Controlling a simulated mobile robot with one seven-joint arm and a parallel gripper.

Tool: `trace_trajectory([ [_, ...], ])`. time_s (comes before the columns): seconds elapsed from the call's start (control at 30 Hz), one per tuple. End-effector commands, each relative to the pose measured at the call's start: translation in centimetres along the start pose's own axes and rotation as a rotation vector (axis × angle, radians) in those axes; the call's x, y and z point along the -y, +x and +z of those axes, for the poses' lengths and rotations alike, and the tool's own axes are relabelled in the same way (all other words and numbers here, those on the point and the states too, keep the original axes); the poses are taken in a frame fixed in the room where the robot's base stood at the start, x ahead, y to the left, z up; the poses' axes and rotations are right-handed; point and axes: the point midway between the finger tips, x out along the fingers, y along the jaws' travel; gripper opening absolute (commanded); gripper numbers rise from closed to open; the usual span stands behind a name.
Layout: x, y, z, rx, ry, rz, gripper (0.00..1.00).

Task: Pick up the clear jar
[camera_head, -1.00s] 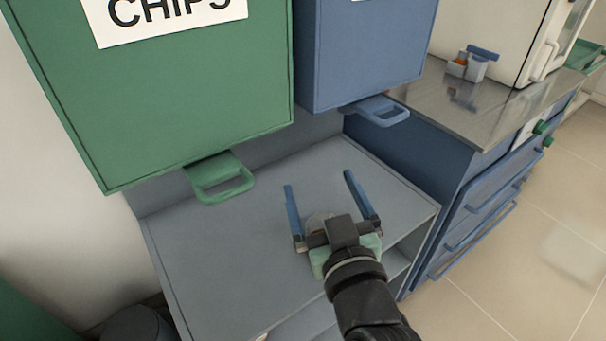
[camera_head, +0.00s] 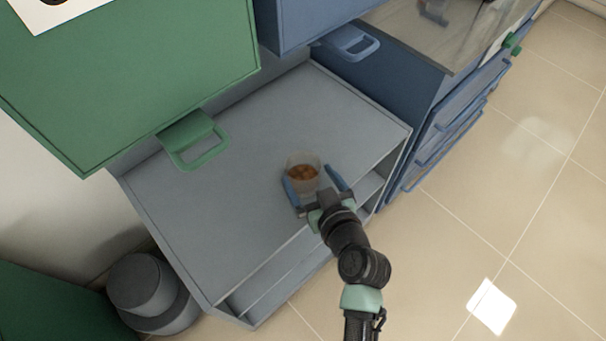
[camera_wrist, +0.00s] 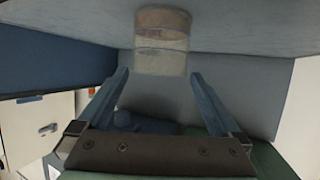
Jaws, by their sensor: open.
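The clear jar (camera_head: 303,172) stands upright on the grey shelf top, with brown-orange contents inside. My gripper (camera_head: 318,180) is open at the jar's near side, its blue fingers pointing toward it. In the head view the fingertips overlap the jar's lower sides, but I cannot tell whether they touch. In the wrist view the jar (camera_wrist: 162,42) is at the top centre, beyond and between the tips of my open gripper (camera_wrist: 158,76). The space between the fingers is empty near the palm.
The grey shelf unit (camera_head: 220,200) has a bare top around the jar. A blue handle (camera_head: 350,42) juts out behind. A grey round container (camera_head: 150,290) stands on the floor at left.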

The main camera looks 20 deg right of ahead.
Motion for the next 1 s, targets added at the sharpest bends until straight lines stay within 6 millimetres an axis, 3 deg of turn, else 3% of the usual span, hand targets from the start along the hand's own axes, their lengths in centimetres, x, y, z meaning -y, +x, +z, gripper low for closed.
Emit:
trace_trajectory([
  [0.33,-0.1,4.5,0.1,-0.001,-0.001,-0.001,1.00],
  [0.67,-0.1,5.0,0.1,-0.001,0.000,0.000,0.98],
  [1.0,-0.1,5.0,0.1,-0.001,0.000,0.000,0.37],
])
